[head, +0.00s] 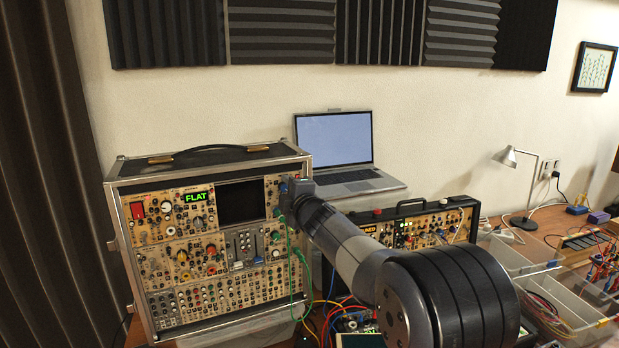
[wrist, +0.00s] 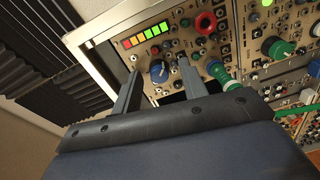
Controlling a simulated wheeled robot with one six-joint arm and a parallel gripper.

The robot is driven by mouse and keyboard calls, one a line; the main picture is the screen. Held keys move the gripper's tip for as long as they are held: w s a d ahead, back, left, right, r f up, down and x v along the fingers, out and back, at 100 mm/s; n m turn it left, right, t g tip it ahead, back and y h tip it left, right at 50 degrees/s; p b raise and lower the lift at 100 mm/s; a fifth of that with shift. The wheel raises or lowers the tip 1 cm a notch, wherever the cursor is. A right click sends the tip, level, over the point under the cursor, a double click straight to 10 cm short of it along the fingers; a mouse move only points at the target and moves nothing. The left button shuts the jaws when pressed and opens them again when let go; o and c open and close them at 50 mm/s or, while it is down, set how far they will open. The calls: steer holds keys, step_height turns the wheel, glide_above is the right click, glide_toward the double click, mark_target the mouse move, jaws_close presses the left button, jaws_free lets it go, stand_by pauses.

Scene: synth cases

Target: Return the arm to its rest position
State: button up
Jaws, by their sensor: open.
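My arm (head: 345,245) reaches from the lower right to the large synth case (head: 146,262). My gripper (head: 290,190) is at the upper right of that case's panel; its fingertips are hard to make out there. In the wrist view my gripper (wrist: 160,72) is open. Its two grey fingers stand on either side of a blue knob (wrist: 158,71), with gaps showing beside the knob. Whether the tips touch the panel I cannot tell. A lit bar meter (wrist: 146,34) is above the knob, and a red socket (wrist: 205,22) is to the right.
Green cables (head: 300,258) hang close below my gripper. A laptop (head: 345,150) stands behind, and a smaller synth case (head: 432,222) stands beyond my arm. Clear bins (head: 520,262) and a desk lamp (head: 530,185) are on the right. The wall space above my arm is clear.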

steer(key=n+b, duration=0.1)
steer(key=n, duration=0.2)
steer(key=shift+f+n+b, duration=0.1)
steer(key=shift+n+b, duration=0.3)
steer(key=n+b, duration=0.1)
steer(key=n, duration=0.2)
steer(key=shift+n+h+b, duration=0.3)
steer(key=shift+n+b, duration=0.05)
steer(key=shift+n, duration=0.05)
steer(key=n+b, duration=0.1)
steer(key=n, duration=0.2)
steer(key=shift+n, duration=0.4)
steer(key=n+b, duration=0.1)
steer(key=n, duration=0.2)
steer(key=shift+r+t, duration=0.2)
steer(key=shift+t, duration=0.1)
